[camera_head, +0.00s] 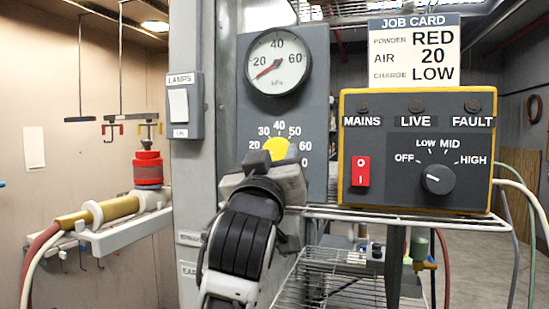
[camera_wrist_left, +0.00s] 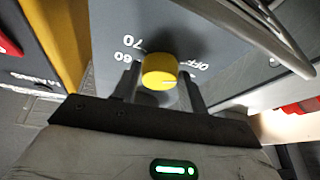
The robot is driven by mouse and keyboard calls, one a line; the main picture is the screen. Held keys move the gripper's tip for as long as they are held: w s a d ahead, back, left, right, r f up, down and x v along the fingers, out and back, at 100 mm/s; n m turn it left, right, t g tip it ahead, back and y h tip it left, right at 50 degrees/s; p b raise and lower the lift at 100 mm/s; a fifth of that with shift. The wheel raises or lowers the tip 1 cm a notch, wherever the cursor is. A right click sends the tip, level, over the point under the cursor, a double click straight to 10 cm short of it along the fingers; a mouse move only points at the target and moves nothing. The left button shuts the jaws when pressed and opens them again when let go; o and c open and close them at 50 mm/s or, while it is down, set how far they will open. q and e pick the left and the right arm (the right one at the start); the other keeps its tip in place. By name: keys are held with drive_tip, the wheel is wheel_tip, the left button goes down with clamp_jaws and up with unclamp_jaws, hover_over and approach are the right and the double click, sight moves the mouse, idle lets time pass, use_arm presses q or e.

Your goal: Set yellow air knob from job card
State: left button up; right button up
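The yellow air knob (camera_head: 276,149) sits on a grey panel below the pressure gauge (camera_head: 278,62); my left gripper hides its lower part. The gauge needle points to the lower left, below 20. My left gripper (camera_head: 272,166) is at the knob. In the left wrist view, the knob (camera_wrist_left: 160,70) lies between its two fingers, one close on each side; I cannot tell whether they press on it. The dial marks 60, 70 and OFF show around it. The job card (camera_head: 414,52) reads powder RED, air 20, charge LOW. My right gripper is not in view.
A yellow-edged control box (camera_head: 417,190) with a red switch (camera_head: 360,171) and a black charge knob (camera_head: 437,179) stands to the right. A lamps switch (camera_head: 178,105) is on the post at left. A wire shelf (camera_head: 420,219) runs under the box.

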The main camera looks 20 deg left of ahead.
use_arm(q)
drive_tip(key=c, duration=0.4)
drive_tip(key=shift+c, duration=0.2)
drive_tip(key=shift+m, duration=0.3)
drive_tip(key=m+h, duration=0.1)
drive_tip(key=m, duration=0.1)
drive_tip(key=m+h, duration=0.1)
drive_tip(key=m, duration=0.1)
drive_tip(key=m+h, duration=0.1)
drive_tip(key=shift+a+m+t+h, duration=0.3)
drive_tip(key=shift+m, duration=0.1)
drive_tip(key=shift+a+m+g+h, duration=0.1)
drive_tip(key=shift+m+g+h, duration=0.1)
drive_tip(key=shift+m+h, duration=0.75)
drive_tip(key=shift+m+g+h, duration=0.2)
drive_tip(key=shift+m+h, duration=0.15)
drive_tip(key=shift+m, duration=1.5)
drive_tip(key=o, duration=1)
